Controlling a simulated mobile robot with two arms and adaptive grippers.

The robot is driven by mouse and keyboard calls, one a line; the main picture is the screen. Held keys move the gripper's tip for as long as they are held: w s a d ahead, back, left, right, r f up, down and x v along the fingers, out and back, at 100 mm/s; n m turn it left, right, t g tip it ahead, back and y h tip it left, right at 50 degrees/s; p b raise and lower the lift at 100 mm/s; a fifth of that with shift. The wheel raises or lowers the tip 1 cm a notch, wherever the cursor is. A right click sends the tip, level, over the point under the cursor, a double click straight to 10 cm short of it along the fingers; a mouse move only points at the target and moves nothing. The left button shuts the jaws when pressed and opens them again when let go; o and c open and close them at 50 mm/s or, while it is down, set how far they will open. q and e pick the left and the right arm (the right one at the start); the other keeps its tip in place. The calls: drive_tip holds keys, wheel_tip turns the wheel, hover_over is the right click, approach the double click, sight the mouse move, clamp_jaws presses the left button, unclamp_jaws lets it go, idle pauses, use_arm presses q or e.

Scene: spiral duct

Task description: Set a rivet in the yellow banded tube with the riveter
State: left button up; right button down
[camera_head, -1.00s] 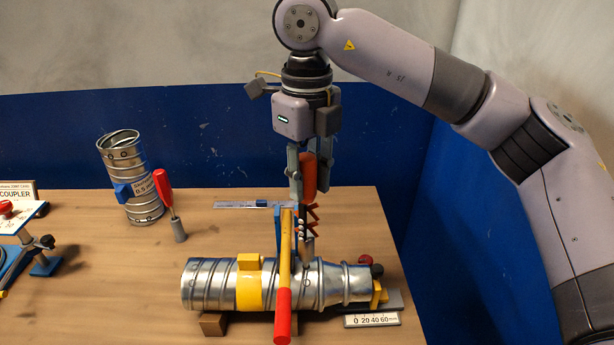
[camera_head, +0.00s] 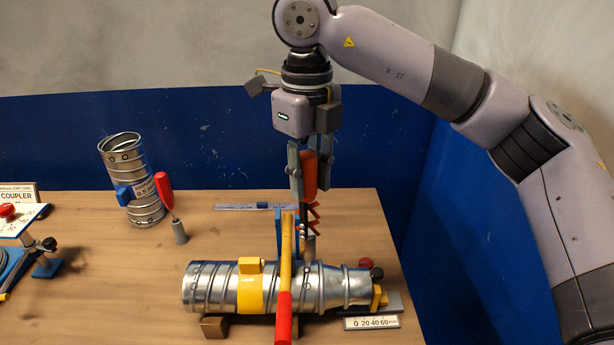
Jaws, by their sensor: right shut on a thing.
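The yellow banded tube (camera_head: 210,286) is a ribbed silver duct with a yellow band (camera_head: 249,288), lying on its side on wooden supports near the table's front. My right gripper (camera_head: 307,188) points down above and behind the tube, shut on an orange-red handled tool that looks like the riveter (camera_head: 310,178). The tool's lower end reaches the tube's upper edge; whether it touches cannot be told. A yellow bar with a red handle (camera_head: 284,312) crosses in front of the tube and partly hides it. My left gripper is out of view.
An upright silver duct with a blue clip (camera_head: 123,160) and a red-handled tool (camera_head: 165,195) stand at the back left. A ruler (camera_head: 237,207) lies behind the tube. A coupler fixture (camera_head: 30,240) is at far left.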

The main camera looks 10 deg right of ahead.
sight(307, 155)
wheel_tip(307, 155, up, 3)
drive_tip(key=shift+s+f+p, duration=0.1)
drive_tip(key=shift+s+p, duration=0.05)
drive_tip(key=shift+p, duration=0.55)
drive_tip(key=shift+r+p, duration=1)
drive_tip(key=shift+r, duration=0.45)
drive_tip(key=shift+a+f, duration=0.1)
drive_tip(key=shift+f, duration=0.05)
